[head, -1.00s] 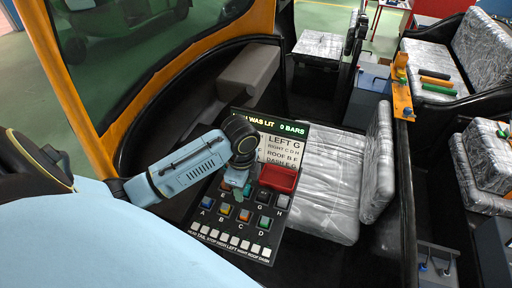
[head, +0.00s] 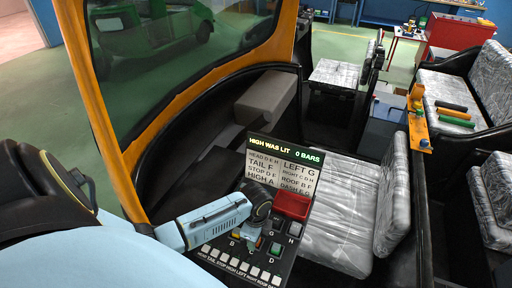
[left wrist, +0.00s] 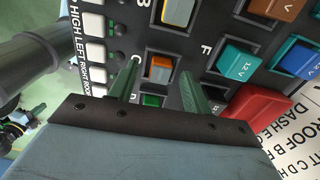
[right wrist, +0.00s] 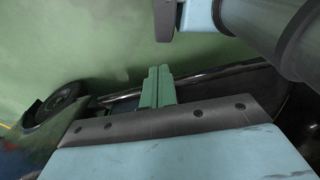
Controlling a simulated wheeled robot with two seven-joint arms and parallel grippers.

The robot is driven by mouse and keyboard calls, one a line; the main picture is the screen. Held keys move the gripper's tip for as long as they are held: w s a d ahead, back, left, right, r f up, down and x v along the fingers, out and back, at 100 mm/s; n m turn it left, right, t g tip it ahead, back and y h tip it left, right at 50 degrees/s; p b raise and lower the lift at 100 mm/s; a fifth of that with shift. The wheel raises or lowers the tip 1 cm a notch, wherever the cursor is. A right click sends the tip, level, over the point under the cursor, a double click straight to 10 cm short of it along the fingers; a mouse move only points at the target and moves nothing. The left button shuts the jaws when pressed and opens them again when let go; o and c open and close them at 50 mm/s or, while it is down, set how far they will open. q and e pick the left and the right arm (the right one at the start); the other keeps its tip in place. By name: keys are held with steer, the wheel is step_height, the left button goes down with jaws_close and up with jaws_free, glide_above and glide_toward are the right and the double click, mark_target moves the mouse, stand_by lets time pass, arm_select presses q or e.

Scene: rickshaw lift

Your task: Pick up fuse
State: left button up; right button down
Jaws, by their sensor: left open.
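A fuse panel (head: 235,268) with lettered sockets stands in front of the grey seat. My left gripper (head: 260,238) is low over its middle; the arm hides several sockets. In the left wrist view, the open left gripper (left wrist: 160,78) has one finger on each side of a small orange fuse (left wrist: 160,68) in a socket by the letter C. Contact cannot be told. A green fuse (left wrist: 152,100) sits close to the gripper's palm. A teal fuse (left wrist: 236,62) and a blue fuse (left wrist: 298,58) are to the right. My right gripper (right wrist: 157,72) is empty, its fingers together, away from the panel.
A red block (head: 292,206) rises beside the sockets, below the label board (head: 285,168), whose display reads "HIGH WAS LIT 0 BARS". The orange windshield frame (head: 100,110) is at the left. An orange rack (head: 417,120) with coloured rods is at the right.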

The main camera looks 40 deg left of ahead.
arm_select(q)
steer(key=shift+f, duration=0.15)
steer(key=c, duration=1.1)
steer(key=shift+o, duration=0.2)
